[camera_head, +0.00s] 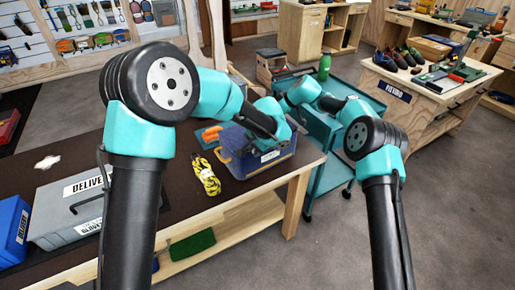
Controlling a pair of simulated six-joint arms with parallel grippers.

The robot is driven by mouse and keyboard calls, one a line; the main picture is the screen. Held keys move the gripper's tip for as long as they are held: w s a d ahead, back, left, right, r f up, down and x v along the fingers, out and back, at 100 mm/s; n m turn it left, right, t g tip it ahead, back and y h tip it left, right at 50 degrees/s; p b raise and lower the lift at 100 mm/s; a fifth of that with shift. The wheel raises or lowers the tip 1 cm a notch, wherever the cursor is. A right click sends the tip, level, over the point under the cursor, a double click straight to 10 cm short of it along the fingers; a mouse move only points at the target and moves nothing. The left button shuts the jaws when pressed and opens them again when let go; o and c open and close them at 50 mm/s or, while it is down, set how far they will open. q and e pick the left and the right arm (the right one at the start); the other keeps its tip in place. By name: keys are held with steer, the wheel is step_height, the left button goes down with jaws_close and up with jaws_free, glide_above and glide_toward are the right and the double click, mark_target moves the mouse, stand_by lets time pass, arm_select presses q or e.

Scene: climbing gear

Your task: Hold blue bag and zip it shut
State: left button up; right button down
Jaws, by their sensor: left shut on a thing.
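The blue bag (247,168) sits upright on the dark tabletop near the right edge of the bench. It has a white label on its front and an orange-brown handle at its left side. My left arm reaches over to it from the left. My left gripper (281,140) is at the top right of the bag and shut on it. My right arm comes in from the right and its wrist is close behind the bag's top. Its fingers are hidden by the left arm, so I cannot see their state. The zip cannot be made out.
A yellow-black rope coil (206,177) lies just left of the bag. A grey box (68,212) and a blue box (12,232) stand at the far left. A teal cart (335,145) is right behind the bench. Bare tabletop lies left of the rope.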

arm_select(q)
steer(key=shift+a+r, duration=0.1)
steer(key=shift+a, duration=0.05)
arm_select(e)
steer(key=shift+s+f, duration=0.15)
steer(key=shift+f, duration=0.35)
arm_select(q)
steer(key=shift+s+a, duration=0.55)
steer(key=shift+a, duration=0.05)
arm_select(e)
steer(key=shift+r, duration=3.9)
arm_select(q)
steer(key=o, duration=1)
steer(key=v, duration=1.7)
steer(key=shift+d, duration=0.2)
